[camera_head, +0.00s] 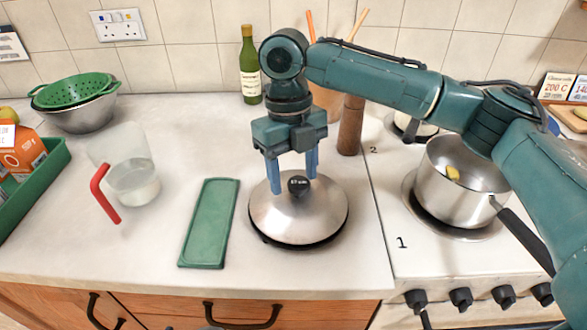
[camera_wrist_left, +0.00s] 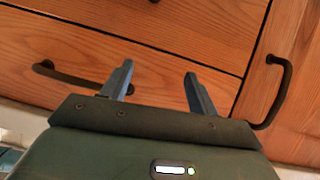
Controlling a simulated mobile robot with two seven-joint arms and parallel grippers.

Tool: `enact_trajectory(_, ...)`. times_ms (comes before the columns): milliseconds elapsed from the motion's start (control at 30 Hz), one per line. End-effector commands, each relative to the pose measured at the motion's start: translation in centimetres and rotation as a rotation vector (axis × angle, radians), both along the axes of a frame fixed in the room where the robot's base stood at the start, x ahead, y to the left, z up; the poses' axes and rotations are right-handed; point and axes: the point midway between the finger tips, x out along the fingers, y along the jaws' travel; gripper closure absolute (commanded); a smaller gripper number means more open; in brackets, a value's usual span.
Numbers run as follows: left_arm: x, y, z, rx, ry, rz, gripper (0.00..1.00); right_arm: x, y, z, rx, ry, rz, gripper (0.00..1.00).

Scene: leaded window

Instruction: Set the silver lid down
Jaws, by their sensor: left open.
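The silver lid (camera_head: 280,217) is a domed metal disc with a black knob (camera_head: 298,185). It sits level on the white worktop in the head view, with a dark edge showing beneath its rim. My right gripper (camera_head: 293,184) points down above the lid. Its two blue fingers stand apart on either side of the knob, with space visible between them and it, so it looks open.
A green rectangular mat (camera_head: 210,222) lies left of the lid. A clear jug with a red handle (camera_head: 104,194) stands farther left. A steel pan (camera_head: 460,199) is on the hob at right. A pepper mill (camera_head: 350,126) and green bottle (camera_head: 249,70) stand behind.

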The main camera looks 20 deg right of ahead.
Motion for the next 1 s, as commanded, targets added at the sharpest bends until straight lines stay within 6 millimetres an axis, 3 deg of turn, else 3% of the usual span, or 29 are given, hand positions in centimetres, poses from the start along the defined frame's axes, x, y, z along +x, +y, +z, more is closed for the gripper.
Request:
enact_trajectory(233, -0.1, -0.1, -0.2, -0.002, 0.001, -0.002, 0.41, 0.0, 0.0, 0.1, -0.001, -0.001, 0.0, 0.45)
enact_trajectory(333, -0.1, -0.1, -0.1, -0.004, 0.002, -0.002, 0.41, 0.2, 0.0, 1.0, 0.0, -0.002, -0.001, 0.45)
enact_trajectory(733, -0.1, 0.0, 0.6, 0.01, 0.003, -0.005, 0.41, 1.5, 0.2, 9.4, -0.001, -0.004, -0.002, 0.45)
enact_trajectory(1000, -0.2, 0.1, 0.8, 0.03, 0.004, -0.011, 0.41, 1.9, 0.2, 12.0, 0.0, 0.0, -0.002, 0.45)
